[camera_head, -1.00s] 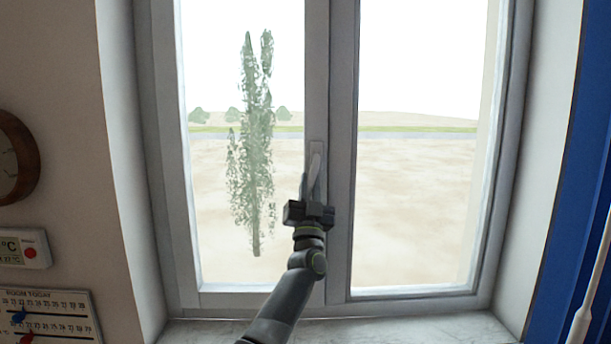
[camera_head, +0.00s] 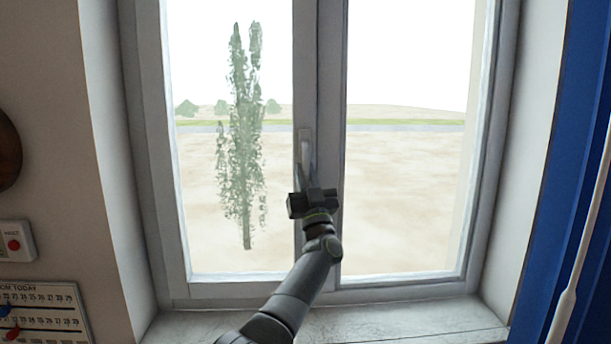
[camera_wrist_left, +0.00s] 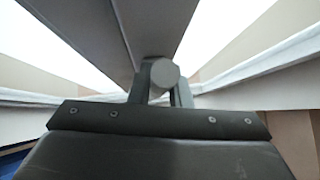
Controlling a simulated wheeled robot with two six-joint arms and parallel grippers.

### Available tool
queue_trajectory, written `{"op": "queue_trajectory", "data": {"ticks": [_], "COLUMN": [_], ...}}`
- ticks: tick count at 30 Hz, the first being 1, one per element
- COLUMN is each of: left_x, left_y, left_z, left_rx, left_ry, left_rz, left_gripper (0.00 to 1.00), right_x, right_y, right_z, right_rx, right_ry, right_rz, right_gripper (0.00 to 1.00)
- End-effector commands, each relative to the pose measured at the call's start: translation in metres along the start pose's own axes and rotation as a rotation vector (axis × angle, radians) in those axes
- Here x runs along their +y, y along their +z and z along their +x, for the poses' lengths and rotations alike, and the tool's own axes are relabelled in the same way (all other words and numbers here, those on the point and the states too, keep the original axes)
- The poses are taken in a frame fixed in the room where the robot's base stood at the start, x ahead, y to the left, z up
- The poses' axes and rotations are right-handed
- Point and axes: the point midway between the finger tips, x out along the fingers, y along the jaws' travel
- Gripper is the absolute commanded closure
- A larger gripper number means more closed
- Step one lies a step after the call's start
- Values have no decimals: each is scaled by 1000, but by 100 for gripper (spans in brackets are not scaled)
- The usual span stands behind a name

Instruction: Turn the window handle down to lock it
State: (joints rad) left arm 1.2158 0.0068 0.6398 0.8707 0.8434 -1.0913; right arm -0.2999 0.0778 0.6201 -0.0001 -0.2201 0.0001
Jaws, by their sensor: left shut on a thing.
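The window handle (camera_head: 305,143) is a light grey fitting on the middle upright of the window (camera_head: 331,200). My left gripper (camera_head: 307,170) reaches up to it from below and is shut on its lever. The fingers partly hide the lever, so its exact angle is hard to read in the head view; it seems to hang roughly downward. In the left wrist view, the rounded grey end of the handle (camera_wrist_left: 165,73) shows between the two fingers of my left gripper (camera_wrist_left: 161,92). My right gripper is not in view.
A stone sill (camera_head: 410,322) runs below the window. A red-buttoned wall device (camera_head: 14,242) and a calendar board (camera_head: 45,308) are on the left wall. A blue panel (camera_head: 570,170) and a white rod (camera_head: 575,270) stand at the right. The air before the panes is clear.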

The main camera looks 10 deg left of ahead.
Motion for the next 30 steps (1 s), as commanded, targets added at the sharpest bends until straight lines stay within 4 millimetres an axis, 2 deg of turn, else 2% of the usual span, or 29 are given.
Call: {"op": "queue_trajectory", "data": {"ticks": [1, 2, 7, 15, 20, 26, 30], "left_x": [0, 0, 0, 0, 1, 0, 1], "left_y": [0, 0, 0, 0, 1, 2, 2], "left_z": [0, 0, 0, -1, -8, -32, -57], "left_rx": [-1, -1, -1, -1, -1, -2, -2], "left_ry": [0, 0, 1, 1, 1, 1, 1], "left_rz": [-5, -5, -4, -2, -2, -4, -4], "left_gripper": [100, 82, 61, 61, 61, 61, 61], "right_x": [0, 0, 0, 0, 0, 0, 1], "right_y": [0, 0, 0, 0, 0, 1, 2], "right_z": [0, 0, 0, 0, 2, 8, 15], "right_rx": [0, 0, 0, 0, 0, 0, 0], "right_ry": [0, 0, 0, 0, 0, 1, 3], "right_rz": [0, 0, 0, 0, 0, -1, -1], "right_gripper": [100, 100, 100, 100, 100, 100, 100]}}
